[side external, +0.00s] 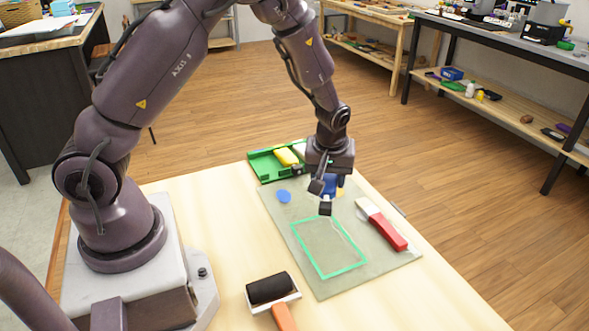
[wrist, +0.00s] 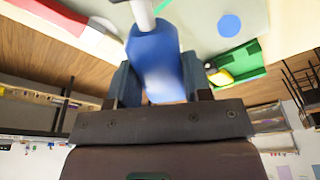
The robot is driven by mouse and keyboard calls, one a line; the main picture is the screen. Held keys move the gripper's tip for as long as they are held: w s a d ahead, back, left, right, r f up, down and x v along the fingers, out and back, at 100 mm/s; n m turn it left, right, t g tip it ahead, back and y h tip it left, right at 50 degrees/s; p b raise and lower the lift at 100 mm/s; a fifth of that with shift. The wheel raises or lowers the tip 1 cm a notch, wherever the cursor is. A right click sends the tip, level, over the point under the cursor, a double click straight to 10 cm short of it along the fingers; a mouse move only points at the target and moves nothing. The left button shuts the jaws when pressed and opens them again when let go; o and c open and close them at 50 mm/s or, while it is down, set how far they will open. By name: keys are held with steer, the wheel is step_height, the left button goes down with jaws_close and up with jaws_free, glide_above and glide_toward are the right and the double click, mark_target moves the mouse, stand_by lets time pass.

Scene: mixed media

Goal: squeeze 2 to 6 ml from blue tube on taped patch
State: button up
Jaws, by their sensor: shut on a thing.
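My gripper (side external: 322,197) is above the far part of the grey-green board (side external: 277,209) in the side view. It is shut on the blue tube (wrist: 156,60), which shows large between the fingers in the wrist view. The tube has a pale nozzle (wrist: 143,14) pointing away from the palm. In the side view the tube (side external: 332,184) is mostly hidden behind the fingers. The taped patch (side external: 328,247) is a green tape outline on the board, nearer the camera than the gripper. No paste shows inside the outline.
A brush with red handle (side external: 388,229) lies right of the patch. A blue disc (side external: 284,197) lies on the board's left. A green tray (side external: 268,167) with a yellow item (side external: 287,157) stands at the back. A black roller (side external: 269,288) lies in front, left of the board.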

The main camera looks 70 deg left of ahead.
steer(key=shift+w+a+r+y, duration=0.2)
steer(key=shift+w+a+y, duration=0.1)
steer(key=shift+w, duration=0.2)
steer(key=shift+f, duration=3)
steer(key=shift+c, duration=1.4)
steer(key=shift+o, duration=1.4)
steer(key=shift+c, duration=1.4)
